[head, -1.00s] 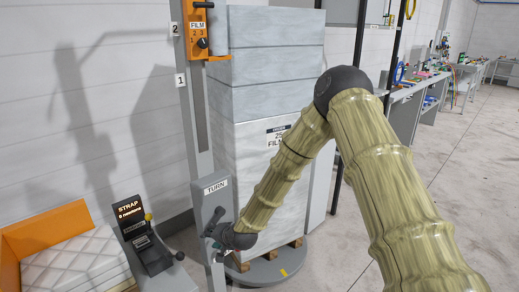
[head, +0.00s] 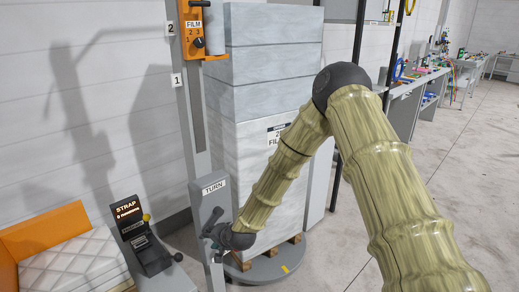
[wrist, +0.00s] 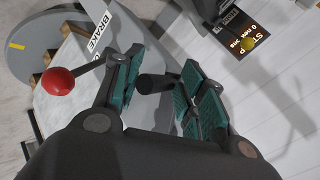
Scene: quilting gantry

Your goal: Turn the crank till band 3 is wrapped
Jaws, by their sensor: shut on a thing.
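The crank (head: 213,216) is on a grey post (head: 213,191) labelled TURN in the head view. My gripper (head: 213,233) is at the crank, partly hidden by my wrist. In the wrist view my gripper (wrist: 165,80) has its teal pads on either side of the dark crank handle (wrist: 152,84) and is shut on it. The tall stack (head: 262,185) stands on a round turntable (head: 270,271). Its upper part looks grey and its lower part paler. I cannot tell which bands are wrapped.
A mast carries plates 1 (head: 177,80) and 2 (head: 170,28). A red-knobbed lever (wrist: 58,82) is near a BRAKE label (wrist: 101,32). A STRAP panel (head: 140,237) and a quilted white pack (head: 75,268) are at the left. Floor at right is clear.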

